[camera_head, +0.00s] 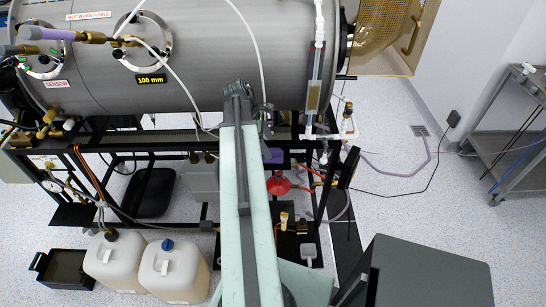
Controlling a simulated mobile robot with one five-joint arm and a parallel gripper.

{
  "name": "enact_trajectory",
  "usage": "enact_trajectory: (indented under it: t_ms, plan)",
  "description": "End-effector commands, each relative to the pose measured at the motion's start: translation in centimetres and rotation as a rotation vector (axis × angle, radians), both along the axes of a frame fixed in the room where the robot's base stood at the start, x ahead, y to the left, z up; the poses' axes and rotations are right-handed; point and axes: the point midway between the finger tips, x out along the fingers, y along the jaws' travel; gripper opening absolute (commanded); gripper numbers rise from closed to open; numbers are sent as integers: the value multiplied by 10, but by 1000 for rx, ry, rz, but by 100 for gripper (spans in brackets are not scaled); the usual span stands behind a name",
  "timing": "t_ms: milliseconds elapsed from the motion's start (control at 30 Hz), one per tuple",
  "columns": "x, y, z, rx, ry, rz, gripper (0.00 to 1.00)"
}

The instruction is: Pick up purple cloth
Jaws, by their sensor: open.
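No purple cloth can be made out for certain. A small purple patch (273,156) shows under the steel cylinder, just right of my arm and partly hidden by it; I cannot tell whether it is cloth. My pale green arm reaches up through the middle of the picture. My gripper (239,91) appears as the dark end of the arm, in front of the cylinder's lower side. It is open with nothing seen in it. Its fingers are small and hard to make out.
The large steel cylinder (210,60) lies across a black frame full of hoses and fittings. Two white jugs (175,275) and a black tray (62,270) stand at lower left. A metal cart (510,130) is at right. Speckled floor (420,200) between frame and cart is mostly clear, crossed by cables.

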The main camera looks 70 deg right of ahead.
Motion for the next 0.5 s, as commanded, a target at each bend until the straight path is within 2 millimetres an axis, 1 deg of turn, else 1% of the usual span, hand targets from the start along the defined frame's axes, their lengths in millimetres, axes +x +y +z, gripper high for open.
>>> enact_trajectory:
  t_ms: [67, 300, 367, 500]
  plan:
    - [-2, 0, -7, 0, 0, -1, 84]
    - [-17, -4, -46, 0, 0, -1, 84]
    - [-19, -5, -49, 0, 0, 0, 84]
    - [-20, -5, -45, 0, 0, 0, 84]
